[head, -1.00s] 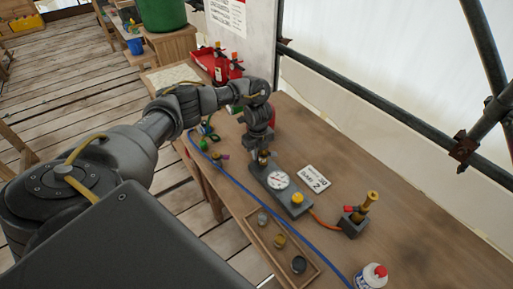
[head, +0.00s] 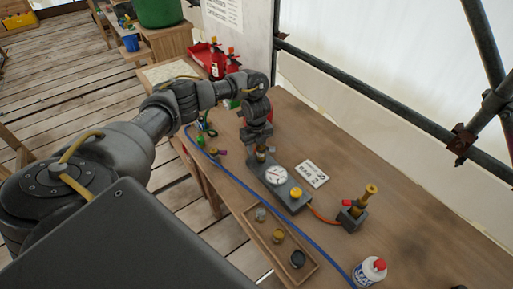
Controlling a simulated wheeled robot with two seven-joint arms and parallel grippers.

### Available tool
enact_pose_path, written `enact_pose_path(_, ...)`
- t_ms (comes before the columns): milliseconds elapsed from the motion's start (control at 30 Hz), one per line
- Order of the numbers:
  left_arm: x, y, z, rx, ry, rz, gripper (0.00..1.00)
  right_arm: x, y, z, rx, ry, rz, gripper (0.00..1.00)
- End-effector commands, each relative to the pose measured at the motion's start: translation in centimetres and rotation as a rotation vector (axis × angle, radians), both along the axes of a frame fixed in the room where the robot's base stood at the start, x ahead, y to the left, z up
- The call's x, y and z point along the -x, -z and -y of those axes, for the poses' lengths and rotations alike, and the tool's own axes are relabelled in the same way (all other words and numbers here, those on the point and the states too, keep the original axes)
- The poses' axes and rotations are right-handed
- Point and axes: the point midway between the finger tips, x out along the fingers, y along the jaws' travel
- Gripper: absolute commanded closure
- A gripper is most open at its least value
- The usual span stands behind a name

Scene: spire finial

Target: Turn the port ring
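A grey test block (head: 284,194) lies on the wooden bench, with a round white gauge (head: 276,175) and a yellow knob (head: 296,193) on top. At its far end stands a small brassy port fitting (head: 262,153). My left gripper (head: 261,148) points down over this fitting, its fingers at or around the top of it. The fingers are too small and too much hidden to tell whether they are shut on it. The port ring itself cannot be made out apart from the fitting. My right gripper is not in view.
An orange hose runs from the block to a brass valve (head: 364,203). A label card (head: 311,174), a tray (head: 250,222) of small parts and a white bottle (head: 370,271) are nearby. A blue hose (head: 318,246) crosses the bench. The right side is mostly clear.

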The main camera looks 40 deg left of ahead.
Motion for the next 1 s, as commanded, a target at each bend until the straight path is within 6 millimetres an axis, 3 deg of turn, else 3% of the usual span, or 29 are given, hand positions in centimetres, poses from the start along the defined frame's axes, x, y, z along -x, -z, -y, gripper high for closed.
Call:
enact_pose_path(267,0.0,-0.5,0.0,0.0,0.001,0.001,0.64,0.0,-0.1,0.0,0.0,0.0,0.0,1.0)
enact_pose_path(700,-0.1,-8.3,0.0,-0.001,0.002,0.004,0.64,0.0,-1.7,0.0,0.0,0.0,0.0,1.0)
enact_pose_path(1000,0.0,-10.7,-0.1,-0.001,-0.001,0.0,0.64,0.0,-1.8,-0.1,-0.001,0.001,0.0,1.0)
